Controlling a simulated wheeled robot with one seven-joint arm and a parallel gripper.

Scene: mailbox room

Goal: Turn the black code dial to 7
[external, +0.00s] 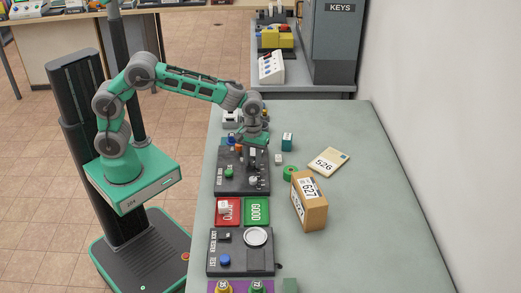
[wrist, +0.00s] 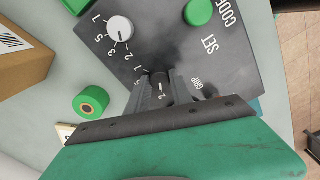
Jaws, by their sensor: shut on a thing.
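The dark control panel (external: 236,182) lies on the table under my gripper. In the wrist view the panel shows the words CODE and SET. My gripper (wrist: 160,92) points down at the panel, its fingers on either side of a small black dial (wrist: 158,79), shut on it. The fingers hide much of the dial and some of the digits around it, so its setting cannot be read. In the external view my gripper (external: 252,150) hides the dial.
On the panel, a white knob (wrist: 120,29) with digits and a green button (wrist: 198,12) sit close to my fingers. A green roll (wrist: 91,102) and a cardboard box (external: 310,200) stand beside the panel. An envelope (external: 328,162) lies right. The right side of the table is clear.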

